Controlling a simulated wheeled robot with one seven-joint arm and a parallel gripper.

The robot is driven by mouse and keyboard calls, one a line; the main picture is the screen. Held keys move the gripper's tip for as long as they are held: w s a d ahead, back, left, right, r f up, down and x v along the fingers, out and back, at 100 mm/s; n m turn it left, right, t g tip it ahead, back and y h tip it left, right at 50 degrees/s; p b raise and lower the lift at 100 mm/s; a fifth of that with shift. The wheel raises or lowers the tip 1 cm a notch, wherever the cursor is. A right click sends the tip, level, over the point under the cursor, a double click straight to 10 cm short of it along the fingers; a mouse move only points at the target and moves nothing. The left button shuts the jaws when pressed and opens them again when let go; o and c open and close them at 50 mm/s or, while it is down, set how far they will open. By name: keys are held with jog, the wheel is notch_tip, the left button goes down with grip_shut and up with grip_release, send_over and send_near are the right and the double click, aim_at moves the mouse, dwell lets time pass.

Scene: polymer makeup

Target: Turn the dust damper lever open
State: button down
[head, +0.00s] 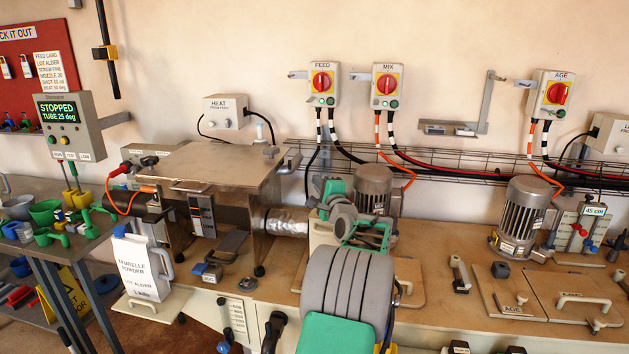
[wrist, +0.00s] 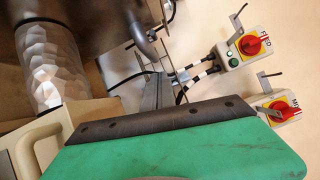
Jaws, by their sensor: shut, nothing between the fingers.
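No lever in view carries a readable dust damper label. A grey bent handle (head: 290,164) sticks out beside the right edge of the metal-topped machine, near the wall rack. What looks like the same handle (wrist: 146,42) shows at the top middle of the wrist view. My gripper (head: 328,194), with green and grey parts, is shut and empty, to the right of and below that handle, apart from it in the picture. A green, dark-edged part of it (wrist: 180,145) fills the bottom of the wrist view. My arm hides part of the bench behind.
A foil-wrapped duct (head: 288,222) runs from the machine (head: 215,165) just left of my gripper. The FEED switch (head: 322,83) and MIX switch (head: 386,86) are on the wall above. A motor (head: 373,188) stands close behind on the right. A wire cable rack (head: 450,160) crosses the wall.

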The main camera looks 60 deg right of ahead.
aim_at(290, 166)
jog(key=w+d+r+p, duration=0.1)
jog(key=w+p, duration=0.1)
jog(key=w, duration=0.6)
jog(key=shift+w+d, duration=0.3)
jog(key=shift+w, duration=0.05)
jog(key=shift+r, duration=0.1)
